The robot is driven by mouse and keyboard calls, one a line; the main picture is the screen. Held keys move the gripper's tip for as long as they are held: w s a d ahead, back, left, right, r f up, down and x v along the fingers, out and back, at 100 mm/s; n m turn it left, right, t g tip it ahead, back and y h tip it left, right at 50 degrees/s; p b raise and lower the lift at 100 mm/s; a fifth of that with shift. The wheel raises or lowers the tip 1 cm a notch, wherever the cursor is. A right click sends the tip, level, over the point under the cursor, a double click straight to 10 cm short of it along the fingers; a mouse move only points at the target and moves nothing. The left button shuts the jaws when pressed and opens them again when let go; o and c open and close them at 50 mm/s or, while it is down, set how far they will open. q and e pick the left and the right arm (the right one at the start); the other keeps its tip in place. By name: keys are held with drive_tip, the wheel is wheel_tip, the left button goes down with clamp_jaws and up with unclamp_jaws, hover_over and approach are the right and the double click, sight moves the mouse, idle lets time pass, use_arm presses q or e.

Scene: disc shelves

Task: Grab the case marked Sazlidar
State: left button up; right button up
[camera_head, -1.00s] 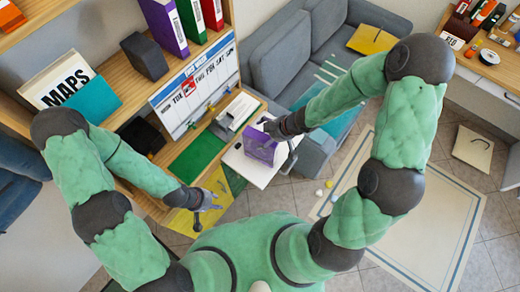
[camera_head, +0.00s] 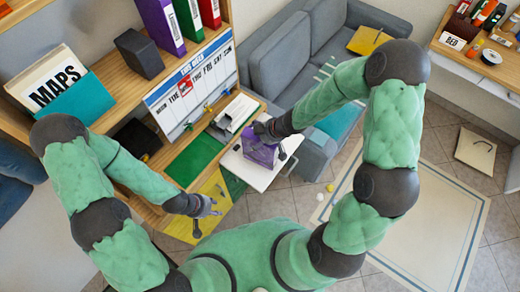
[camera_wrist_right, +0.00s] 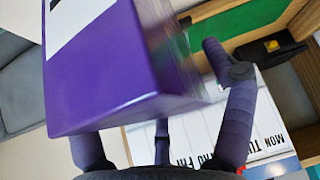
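A purple case (camera_head: 258,155) stands on a small white table (camera_head: 258,177) in the middle of the head view. In the right wrist view the purple case (camera_wrist_right: 110,75) is large and close, with part of a white label; I cannot read any name. My right gripper (camera_head: 277,142) is over the case. In the wrist view its fingers (camera_wrist_right: 165,120) are spread wide around the case; the near right finger looks apart from it, and the left one is partly hidden. My left gripper (camera_head: 208,214) is empty, its fingers apart, low over a yellow-green mat.
A week planner (camera_head: 190,88) stands on the wooden desk behind. Purple, green and red binders (camera_head: 160,25) stand on the shelf above. A grey sofa (camera_head: 285,60) is behind the white table. Small balls (camera_head: 329,188) lie on the floor to the right.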

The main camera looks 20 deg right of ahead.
clamp_jaws()
drive_tip(key=shift+r, duration=0.1)
